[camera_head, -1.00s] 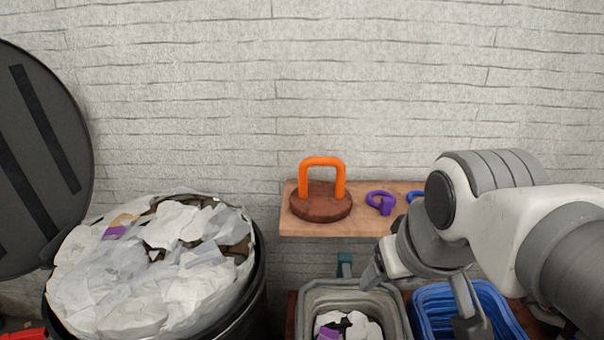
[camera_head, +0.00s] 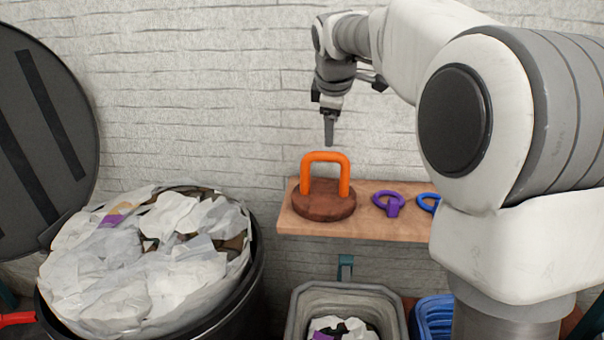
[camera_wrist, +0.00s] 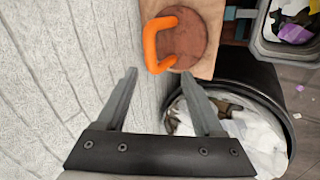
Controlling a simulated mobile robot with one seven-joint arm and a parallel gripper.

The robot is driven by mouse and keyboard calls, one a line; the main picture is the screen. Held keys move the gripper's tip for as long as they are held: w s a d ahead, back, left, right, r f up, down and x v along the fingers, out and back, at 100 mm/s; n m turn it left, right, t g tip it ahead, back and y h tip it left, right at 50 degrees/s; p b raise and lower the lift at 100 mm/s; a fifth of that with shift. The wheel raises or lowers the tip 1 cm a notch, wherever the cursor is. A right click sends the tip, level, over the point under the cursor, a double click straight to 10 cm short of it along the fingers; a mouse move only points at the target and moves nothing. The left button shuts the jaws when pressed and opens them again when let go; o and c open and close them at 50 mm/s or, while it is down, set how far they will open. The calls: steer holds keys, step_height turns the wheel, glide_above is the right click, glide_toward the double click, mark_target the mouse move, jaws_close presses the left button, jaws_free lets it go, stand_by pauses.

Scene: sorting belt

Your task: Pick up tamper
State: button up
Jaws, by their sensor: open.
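The tamper has a round brown base (camera_head: 323,207) and an orange loop handle (camera_head: 326,158). It stands upright on the left end of the wooden shelf (camera_head: 375,228). My gripper (camera_head: 329,143) is just above the handle in the head view, pointing down and empty. In the wrist view, my gripper (camera_wrist: 160,85) shows two spread fingers, with the orange handle (camera_wrist: 160,45) beyond the tips and nothing between them. From these views I cannot tell the exact gap between fingertips and handle.
A purple ring-shaped thing (camera_head: 388,203) and a blue one (camera_head: 428,202) lie on the shelf to the right. The brick wall (camera_head: 200,90) is close behind. A full bin with a white liner (camera_head: 130,270) stands left; a grey bin (camera_head: 345,292) and a blue bin (camera_head: 432,316) are below.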

mark_target(327, 153)
steer(key=shift+n, duration=0.8)
steer(key=x, duration=0.5)
steer(key=w+r+x, duration=0.1)
steer(key=x, duration=0.4)
steer(key=w+x, duration=0.1)
steer(key=x, duration=0.4)
steer(key=shift+w+a+r+b, duration=0.1)
steer(key=shift+w+a+b, duration=0.1)
steer(key=shift+w+b, duration=0.2)
steer(key=shift+x, duration=2.65)
steer(key=shift+s+d, duration=0.1)
steer(key=shift+s, duration=0.05)
steer(key=shift+c, duration=0.2)
jaws_close()
steer(key=shift+r, duration=0.15)
